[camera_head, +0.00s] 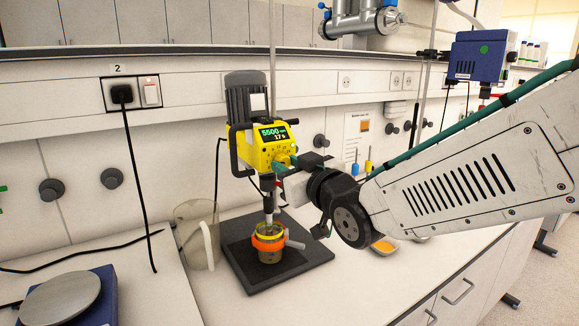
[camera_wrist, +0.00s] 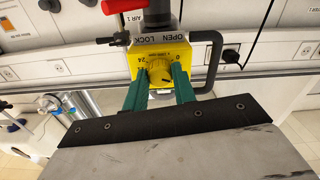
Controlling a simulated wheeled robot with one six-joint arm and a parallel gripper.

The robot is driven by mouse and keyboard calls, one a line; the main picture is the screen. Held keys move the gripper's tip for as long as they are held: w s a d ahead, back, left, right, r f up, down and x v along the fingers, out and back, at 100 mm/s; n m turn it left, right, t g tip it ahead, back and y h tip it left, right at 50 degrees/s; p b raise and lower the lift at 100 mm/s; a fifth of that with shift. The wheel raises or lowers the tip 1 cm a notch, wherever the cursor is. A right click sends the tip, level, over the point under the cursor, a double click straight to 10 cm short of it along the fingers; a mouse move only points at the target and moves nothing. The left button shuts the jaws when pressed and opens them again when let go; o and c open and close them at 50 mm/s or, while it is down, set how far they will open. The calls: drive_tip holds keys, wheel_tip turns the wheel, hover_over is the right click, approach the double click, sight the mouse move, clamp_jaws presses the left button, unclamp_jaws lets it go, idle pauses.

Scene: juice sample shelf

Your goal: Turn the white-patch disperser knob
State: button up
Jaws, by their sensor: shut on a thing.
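The disperser (camera_head: 268,148) is a yellow unit with a grey ribbed motor on top and a white patch on the motor. Its lit display (camera_head: 272,133) reads 5500 and 17 s. In the wrist view its yellow round knob (camera_wrist: 159,71) sits on the yellow face, with printed numbers around it. My gripper (camera_wrist: 160,85) has its two green fingers on either side of the knob, shut on it. In the head view my gripper (camera_head: 288,161) reaches the unit's front from the right, and the knob is mostly hidden there.
A cup with an orange clamp (camera_head: 268,238) stands under the disperser's shaft on a dark base plate (camera_head: 240,257). A clear jug (camera_head: 191,250) stands to the left. A scale (camera_head: 62,298) is at front left. A blue device (camera_head: 478,58) hangs at upper right.

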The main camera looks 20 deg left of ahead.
drive_tip(key=n, duration=1)
drive_tip(key=shift+n, duration=0.3)
idle(0.4)
drive_tip(key=o, duration=1)
drive_tip(key=v, duration=0.8)
